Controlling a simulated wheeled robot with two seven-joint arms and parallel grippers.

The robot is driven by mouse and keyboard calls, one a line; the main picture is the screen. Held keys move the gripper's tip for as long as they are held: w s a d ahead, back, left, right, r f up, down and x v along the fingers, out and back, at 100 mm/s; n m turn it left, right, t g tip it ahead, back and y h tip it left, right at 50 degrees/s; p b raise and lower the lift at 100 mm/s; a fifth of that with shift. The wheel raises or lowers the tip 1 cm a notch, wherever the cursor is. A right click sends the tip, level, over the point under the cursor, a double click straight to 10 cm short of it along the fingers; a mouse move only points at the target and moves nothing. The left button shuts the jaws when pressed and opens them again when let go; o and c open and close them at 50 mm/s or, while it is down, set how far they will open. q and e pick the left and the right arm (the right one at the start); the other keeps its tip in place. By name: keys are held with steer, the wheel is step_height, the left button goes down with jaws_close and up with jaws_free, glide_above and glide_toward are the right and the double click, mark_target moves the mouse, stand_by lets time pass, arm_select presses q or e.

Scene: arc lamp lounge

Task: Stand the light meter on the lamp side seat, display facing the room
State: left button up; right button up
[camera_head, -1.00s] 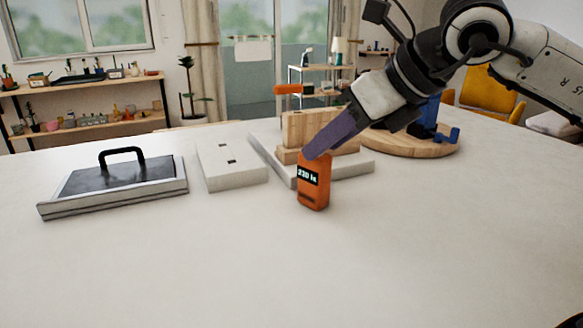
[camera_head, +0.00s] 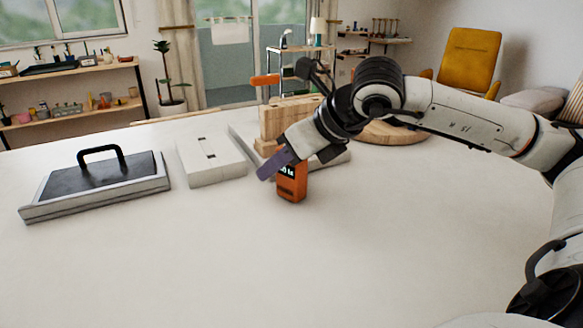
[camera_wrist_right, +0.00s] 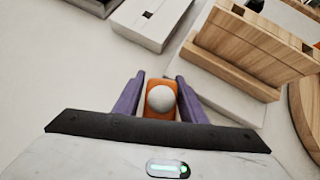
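The light meter (camera_head: 291,186) is a small orange block with a dark lit display facing my head camera. It stands upright on the pale table, its display partly covered by a finger. In the right wrist view, the meter (camera_wrist_right: 161,113) shows its white dome on top. My right gripper (camera_wrist_right: 161,77) has its purple fingers on either side of the meter, with narrow gaps visible, so it looks open around it. In the head view, the right gripper (camera_head: 272,170) reaches across the meter from the upper right. I cannot tell which thing is the lamp side seat. My left gripper is out of view.
A white block with dark slots (camera_head: 212,166) stands left of the meter. A wooden block (camera_head: 284,120) on a pale slab is close behind it. A black-handled lidded tray (camera_head: 95,187) is at left, a round wooden board (camera_head: 396,134) at right. The front table is clear.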

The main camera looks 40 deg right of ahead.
steer(key=c, duration=0.9)
jaws_close()
steer(key=shift+r, duration=0.1)
